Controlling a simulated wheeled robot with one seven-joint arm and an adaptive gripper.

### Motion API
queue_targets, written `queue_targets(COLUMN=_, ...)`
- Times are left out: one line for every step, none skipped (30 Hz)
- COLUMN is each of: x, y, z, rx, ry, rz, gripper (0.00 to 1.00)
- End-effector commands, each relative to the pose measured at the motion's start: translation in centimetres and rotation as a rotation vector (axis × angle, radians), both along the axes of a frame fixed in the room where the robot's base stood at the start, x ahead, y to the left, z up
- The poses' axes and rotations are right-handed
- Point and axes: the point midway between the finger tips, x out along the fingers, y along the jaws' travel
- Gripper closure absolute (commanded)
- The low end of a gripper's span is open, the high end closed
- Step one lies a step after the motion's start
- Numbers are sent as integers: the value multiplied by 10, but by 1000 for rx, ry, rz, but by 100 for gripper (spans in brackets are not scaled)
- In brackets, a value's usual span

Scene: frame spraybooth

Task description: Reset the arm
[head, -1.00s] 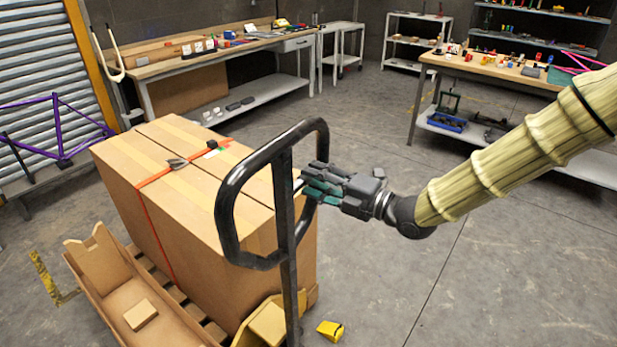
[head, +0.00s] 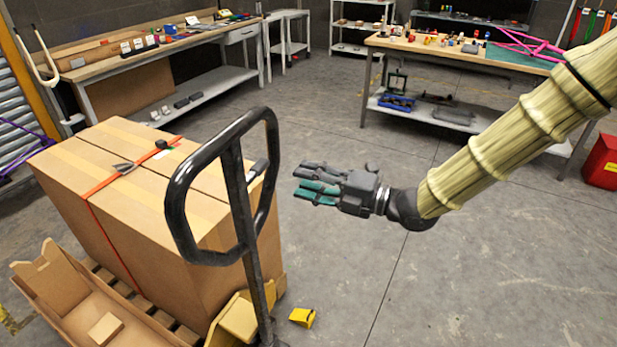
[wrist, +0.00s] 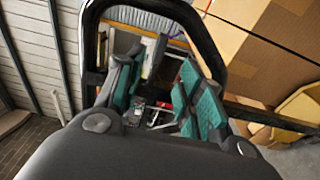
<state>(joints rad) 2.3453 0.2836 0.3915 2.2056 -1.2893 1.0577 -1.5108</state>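My gripper (head: 305,185) is at the middle of the head view, with its dark, teal-padded fingers pointing left. The fingers are spread and nothing is between them. In the wrist view the gripper (wrist: 158,75) also shows two separate sides with a gap. My pale, ribbed arm reaches it from the upper right. The black loop handle (head: 177,207) of a pallet truck stands upright left of the fingertips, with floor visible between them. In the wrist view the handle (wrist: 92,40) frames the fingers.
A strapped cardboard box (head: 130,205) stands on a pallet behind the handle. A yellow wedge (head: 302,317) lies on the floor. A workbench (head: 455,52) is at the back, and a red bin (head: 602,163) is at right. The floor below my arm is clear.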

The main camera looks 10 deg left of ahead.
Motion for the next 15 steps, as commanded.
queue_targets(x=0, y=0, z=0, rx=0, ry=0, rz=0, gripper=62)
queue_targets(x=0, y=0, z=0, rx=0, ry=0, rz=0, gripper=62)
queue_targets(x=0, y=0, z=0, rx=0, ry=0, rz=0, gripper=62)
queue_targets(x=0, y=0, z=-1, rx=0, ry=3, rz=-1, gripper=62)
queue_targets(x=0, y=0, z=-3, rx=-1, ry=12, rz=-4, gripper=62)
queue_targets(x=0, y=-1, z=-8, rx=-2, ry=34, rz=-12, gripper=62)
queue_targets(x=1, y=-3, z=-13, rx=-4, ry=58, rz=-21, gripper=62)
queue_targets(x=1, y=-4, z=-21, rx=-7, ry=93, rz=-33, gripper=62)
queue_targets(x=1, y=-7, z=-34, rx=-11, ry=152, rz=-55, gripper=62)
queue_targets(x=1, y=-10, z=-47, rx=-15, ry=207, rz=-76, gripper=62)
queue_targets(x=1, y=-13, z=-60, rx=-19, ry=269, rz=-101, gripper=62)
queue_targets(x=1, y=-19, z=-81, rx=-22, ry=359, rz=-140, gripper=62)
queue_targets(x=0, y=-24, z=-97, rx=-25, ry=432, rz=-171, gripper=62)
queue_targets(x=-2, y=-29, z=-114, rx=-28, ry=508, rz=-205, gripper=62)
queue_targets(x=-5, y=-37, z=-136, rx=-31, ry=606, rz=-253, gripper=62)
